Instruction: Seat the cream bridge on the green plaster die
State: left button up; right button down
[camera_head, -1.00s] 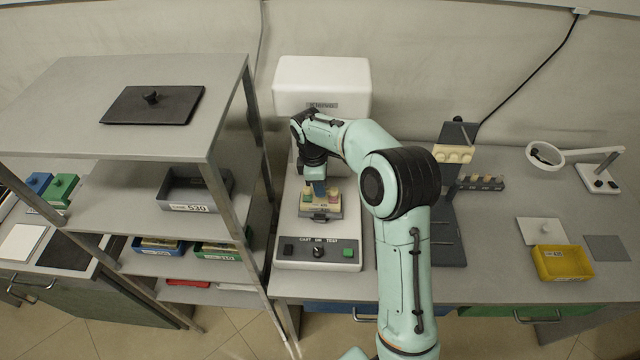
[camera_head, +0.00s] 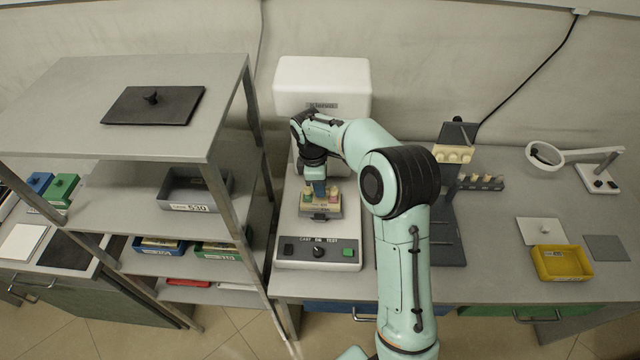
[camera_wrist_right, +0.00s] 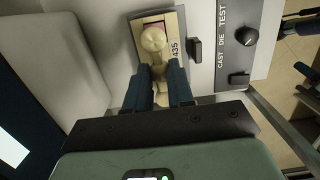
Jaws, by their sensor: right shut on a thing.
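My right gripper (camera_head: 319,194) is over the beige cast block (camera_head: 321,213) on the white test machine. In the wrist view the right gripper (camera_wrist_right: 165,75) is shut on the cream bridge (camera_wrist_right: 153,39), whose rounded end sticks out past the fingertips over the block marked 435. The green plaster die (camera_head: 334,193) shows at the right of the block in the head view, and a pink die (camera_head: 306,196) at the left. The fingers hide much of the bridge, and I cannot tell whether it touches the die. My left gripper is not in view.
The white machine (camera_head: 290,222) has knobs and a green button along its front. A grey shelf rack (camera_head: 225,128) stands close on the left. A dark stand with a cream piece (camera_head: 453,154) is on the right, with a yellow tray (camera_head: 563,263) beyond it.

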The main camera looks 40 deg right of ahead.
jog(key=shift+f, duration=0.2)
dwell(0.5)
jog(key=shift+f, duration=0.3)
jog(key=shift+f+b, duration=0.3)
jog(key=shift+f, duration=0.45)
jog(key=c, duration=0.9)
grip_release()
jog(key=r, duration=0.5)
jog(key=r+p, duration=0.1)
jog(key=r, duration=0.1)
jog(key=shift+w+a+r, duration=0.3)
jog(key=shift+w+a, duration=0.05)
